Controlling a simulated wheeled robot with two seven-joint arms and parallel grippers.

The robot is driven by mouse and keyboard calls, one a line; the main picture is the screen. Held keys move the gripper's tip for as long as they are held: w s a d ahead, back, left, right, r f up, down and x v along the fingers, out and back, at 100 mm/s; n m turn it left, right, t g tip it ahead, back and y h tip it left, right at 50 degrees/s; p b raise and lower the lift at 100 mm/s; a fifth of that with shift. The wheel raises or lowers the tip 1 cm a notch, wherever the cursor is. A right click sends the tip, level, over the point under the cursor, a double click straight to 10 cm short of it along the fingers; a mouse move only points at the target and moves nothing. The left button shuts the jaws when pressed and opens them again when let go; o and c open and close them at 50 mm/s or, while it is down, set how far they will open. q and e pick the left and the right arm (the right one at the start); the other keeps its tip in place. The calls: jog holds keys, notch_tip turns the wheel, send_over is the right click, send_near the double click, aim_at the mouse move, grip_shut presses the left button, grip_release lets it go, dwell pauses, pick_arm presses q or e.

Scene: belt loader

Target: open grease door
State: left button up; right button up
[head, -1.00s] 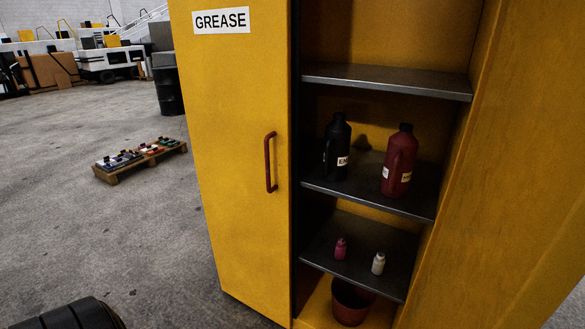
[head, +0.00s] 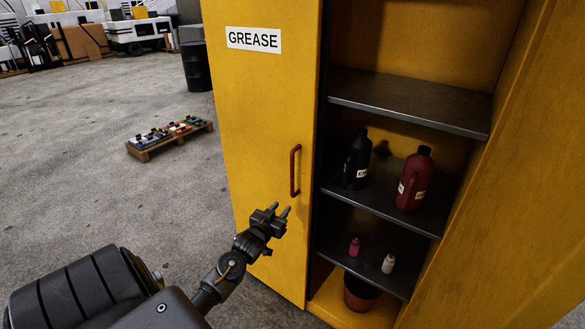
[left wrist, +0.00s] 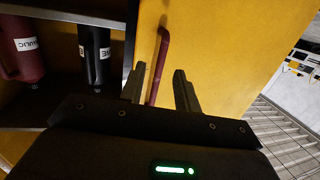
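The yellow door labelled GREASE (head: 255,100) covers the left part of the cabinet; it also shows in the left wrist view (left wrist: 235,45). Its red vertical handle (head: 295,172) is near the door's right edge. My left gripper (head: 282,209) is open and empty, just below the handle in the head view. In the left wrist view its two fingers (left wrist: 158,88) stand apart with the handle (left wrist: 160,65) showing between them, part of it hidden by the gripper body. Whether they touch it, I cannot tell. My right gripper is not in view.
The cabinet's right part is open, with grey shelves (head: 410,103), a black bottle (head: 357,160), a red bottle (head: 414,180), two small bottles and a red bucket (head: 360,293). A pallet of items (head: 170,137) and a dark drum (head: 196,68) stand left.

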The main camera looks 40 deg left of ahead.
pick_arm(q)
jog(key=t, duration=0.1)
send_near(291, 177)
jog(key=shift+y, duration=0.3)
jog(key=p+x, duration=0.3)
jog(key=x, duration=0.8)
jog(key=shift+d+f, duration=0.1)
jog(key=shift+d, duration=0.1)
grip_shut()
